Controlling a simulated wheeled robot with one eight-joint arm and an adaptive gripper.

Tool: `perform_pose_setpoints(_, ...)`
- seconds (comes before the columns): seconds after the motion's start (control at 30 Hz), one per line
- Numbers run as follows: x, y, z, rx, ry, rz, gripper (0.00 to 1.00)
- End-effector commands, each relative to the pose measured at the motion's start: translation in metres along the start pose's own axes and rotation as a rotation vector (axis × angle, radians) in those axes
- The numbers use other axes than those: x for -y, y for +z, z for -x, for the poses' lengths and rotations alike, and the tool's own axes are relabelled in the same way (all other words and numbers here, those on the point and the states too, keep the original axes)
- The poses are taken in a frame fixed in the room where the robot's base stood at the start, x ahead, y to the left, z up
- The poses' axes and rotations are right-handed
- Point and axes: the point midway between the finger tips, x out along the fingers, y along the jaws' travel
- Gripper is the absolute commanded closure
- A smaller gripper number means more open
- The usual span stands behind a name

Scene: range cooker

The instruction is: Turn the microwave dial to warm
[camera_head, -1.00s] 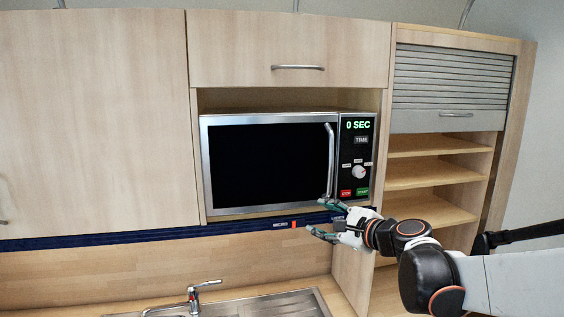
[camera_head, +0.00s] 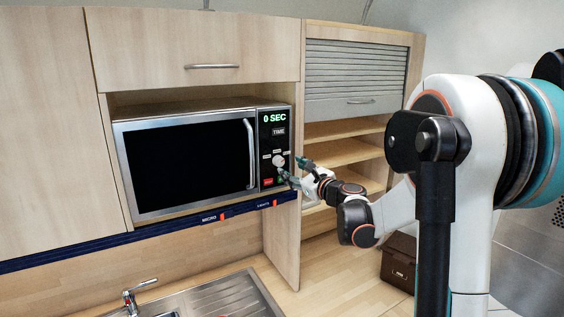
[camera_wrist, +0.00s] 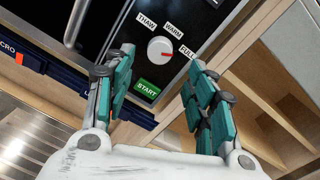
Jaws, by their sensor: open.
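The microwave (camera_head: 185,160) sits in a wall cabinet, its door shut and its display reading 0 SEC. Its round pale dial (camera_head: 278,160) is on the control panel at the right. In the wrist view the dial (camera_wrist: 160,50) has a small red mark on its lower right side, and the labels THAW, WARM (camera_wrist: 174,30) and FULL curve around its top and right. My gripper (camera_head: 294,168) is open just in front of the panel. In the wrist view my gripper (camera_wrist: 160,68) has its teal fingers either side of the dial, apparently not touching it.
The green START button (camera_wrist: 148,88) is just below the dial, between my fingers. The door handle (camera_head: 250,153) stands out left of the panel. Open shelves (camera_head: 345,155) are at the right, and a sink (camera_head: 215,300) is below.

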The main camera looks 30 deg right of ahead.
Motion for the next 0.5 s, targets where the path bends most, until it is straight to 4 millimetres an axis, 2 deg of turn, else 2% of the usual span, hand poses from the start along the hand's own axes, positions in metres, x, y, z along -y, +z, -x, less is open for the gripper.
perform_pose_setpoints(0.03, 0.0, 0.002, -0.011, 0.0, 0.001, 0.0, 0.49)
perform_pose_setpoints(0.2, 0.0, 0.002, -0.041, 0.0, 0.001, 0.001, 0.49)
perform_pose_setpoints(0.33, 0.0, 0.002, -0.057, 0.0, 0.002, 0.001, 0.49)
perform_pose_setpoints(0.5, 0.0, 0.001, -0.067, -0.001, 0.0, 0.001, 0.49)
